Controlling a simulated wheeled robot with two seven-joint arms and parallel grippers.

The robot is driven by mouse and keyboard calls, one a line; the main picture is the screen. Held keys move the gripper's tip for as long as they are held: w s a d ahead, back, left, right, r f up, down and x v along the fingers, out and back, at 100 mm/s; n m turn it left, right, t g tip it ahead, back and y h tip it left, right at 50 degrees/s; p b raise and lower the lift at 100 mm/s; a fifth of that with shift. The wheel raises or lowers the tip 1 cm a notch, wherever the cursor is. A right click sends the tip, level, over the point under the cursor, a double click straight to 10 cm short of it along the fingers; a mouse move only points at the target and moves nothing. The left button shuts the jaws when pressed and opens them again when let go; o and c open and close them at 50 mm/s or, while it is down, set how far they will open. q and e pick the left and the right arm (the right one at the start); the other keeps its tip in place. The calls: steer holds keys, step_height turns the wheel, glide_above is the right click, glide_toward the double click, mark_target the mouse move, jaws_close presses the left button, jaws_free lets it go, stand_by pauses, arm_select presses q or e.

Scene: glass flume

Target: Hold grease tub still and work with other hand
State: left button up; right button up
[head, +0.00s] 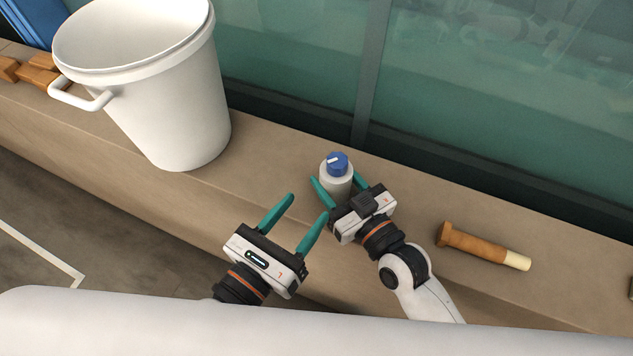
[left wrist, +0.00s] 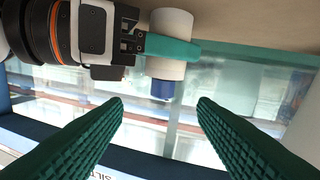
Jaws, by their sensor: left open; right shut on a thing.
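The grease tub (head: 336,185) is a small white cylinder with a blue cap (head: 338,161) bearing a pale mark. It stands upright on the ledge in front of the glass. My right gripper (head: 337,178) is shut on its sides, one teal finger on each side. My left gripper (head: 308,206) is open and empty, to the lower left of the tub and apart from it. In the left wrist view the tub (left wrist: 170,22) shows at the top with its blue cap (left wrist: 162,90) pointing down. A teal finger of my right gripper crosses it there.
A big white bucket (head: 165,105) with a handle stands at the left on the ledge (head: 270,145). A brown-handled tool with a pale end (head: 485,246) lies right of my right arm. The glass wall (head: 470,110) runs behind.

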mark_target(336, 164)
arm_select(q)
steer(key=w+f+n+g+h, duration=0.1)
steer(key=n+g+h, duration=0.1)
steer(key=n, duration=0.3)
steer(key=w+a+n+g+h, duration=0.1)
steer(key=w+n+g+h, duration=0.1)
steer(key=n, duration=0.3)
steer(key=w+a+f+n+g+h, duration=0.1)
steer(key=n+g+h, duration=0.1)
steer(key=n, duration=0.4)
steer(key=shift+w+f, duration=0.3)
steer(key=shift+w, duration=0.05)
steer(key=a+n+g, duration=0.1)
steer(key=n, duration=0.1)
steer(key=w+a+r+n+g+h, duration=0.1)
steer(key=n, duration=0.3)
steer(key=shift+w+a+r+g+h, duration=0.2)
steer(key=shift+a+r+g+h, duration=0.1)
steer(key=shift+a+g, duration=0.1)
steer(key=n, duration=0.1)
steer(key=a+n+g, duration=0.1)
steer(key=r+n, duration=0.1)
steer(key=shift+w+a+r+n+h, duration=0.1)
steer(key=shift+w+a+n+h, duration=0.15)
steer(key=shift+n+h, duration=0.15)
steer(key=shift+w+d+r, duration=0.1)
steer(key=shift+w+d, duration=0.1)
steer(key=shift+d, duration=0.25)
steer(key=x, duration=1.1)
steer(key=shift+s, duration=0.15)
